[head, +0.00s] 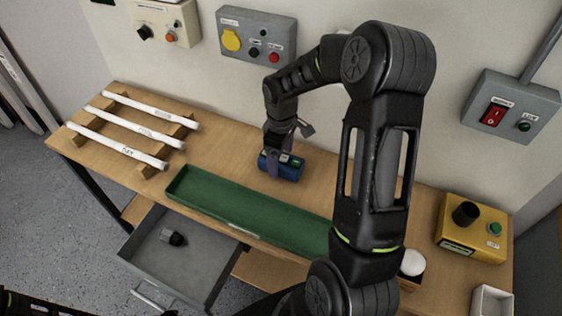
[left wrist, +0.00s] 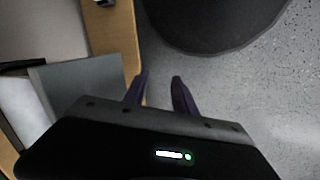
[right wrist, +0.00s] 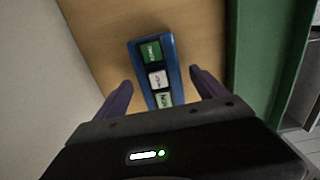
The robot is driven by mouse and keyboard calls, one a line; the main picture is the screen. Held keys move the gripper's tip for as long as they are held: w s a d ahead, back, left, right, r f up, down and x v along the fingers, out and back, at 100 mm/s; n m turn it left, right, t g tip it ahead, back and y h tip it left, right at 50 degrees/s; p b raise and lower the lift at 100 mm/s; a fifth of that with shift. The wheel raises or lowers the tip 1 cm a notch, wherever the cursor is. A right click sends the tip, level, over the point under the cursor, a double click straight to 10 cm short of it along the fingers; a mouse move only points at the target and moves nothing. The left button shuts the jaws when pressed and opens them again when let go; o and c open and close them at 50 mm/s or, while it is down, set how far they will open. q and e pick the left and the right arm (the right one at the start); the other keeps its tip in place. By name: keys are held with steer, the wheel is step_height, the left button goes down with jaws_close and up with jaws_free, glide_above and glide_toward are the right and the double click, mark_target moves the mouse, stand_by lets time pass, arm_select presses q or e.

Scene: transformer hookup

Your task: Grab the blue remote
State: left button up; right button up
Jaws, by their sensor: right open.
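The blue remote (head: 290,171) lies on the wooden bench, behind the green tray. In the right wrist view the blue remote (right wrist: 172,68) shows a green, a white and a pale green label on its top. My right gripper (head: 283,164) is open, with one finger on each side of the remote; the right wrist view (right wrist: 160,90) shows gaps between the fingers and it. My left gripper (left wrist: 158,85) is open and empty, away from the bench top over the grey floor.
A long green tray (head: 240,213) lies along the bench front. An open grey drawer (head: 150,262) holds a small dark part (head: 172,237). White tubes (head: 125,144) rest on a wooden rack at left. A yellow box (head: 472,228) stands at right. Wall boxes hang behind.

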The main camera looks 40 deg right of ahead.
steer(key=shift+c, duration=0.3)
steer(key=c, duration=1.6)
steer(key=shift+o, duration=0.2)
step_height(320, 180, up, 10)
steer(key=shift+r+b, duration=0.1)
steer(key=shift+b, duration=0.65)
